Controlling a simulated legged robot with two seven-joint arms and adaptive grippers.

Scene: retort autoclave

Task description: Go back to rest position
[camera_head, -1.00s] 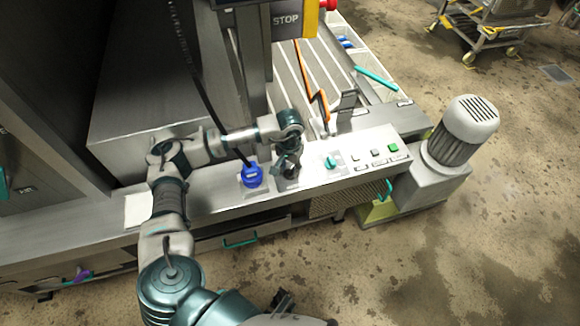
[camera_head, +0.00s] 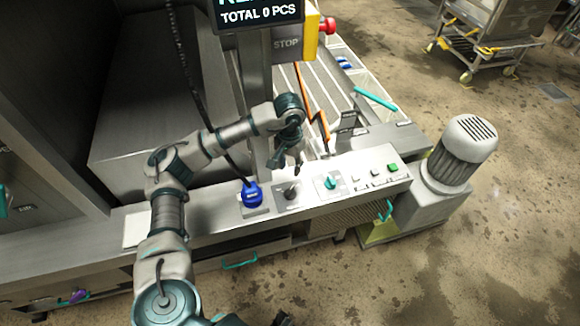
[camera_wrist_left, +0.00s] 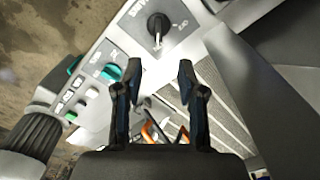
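My left gripper (camera_head: 286,164) hangs above the steel control ledge, just above and behind a black rotary knob (camera_head: 291,189). In the left wrist view its two dark fingers (camera_wrist_left: 158,75) stand apart with nothing between them. The black knob also shows in the left wrist view (camera_wrist_left: 157,27), beyond the fingertips and apart from them. My left arm reaches in from the bottom left of the head view. A dark piece at the bottom edge of the head view may be part of my right gripper, but too little shows to be sure.
The panel also carries a blue knob (camera_head: 252,194), a teal knob (camera_head: 331,181) and a green button (camera_head: 392,168). A grey motor (camera_head: 467,142) stands at the right. A post with a display (camera_head: 258,14) rises behind the gripper. Floor at the lower right is clear.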

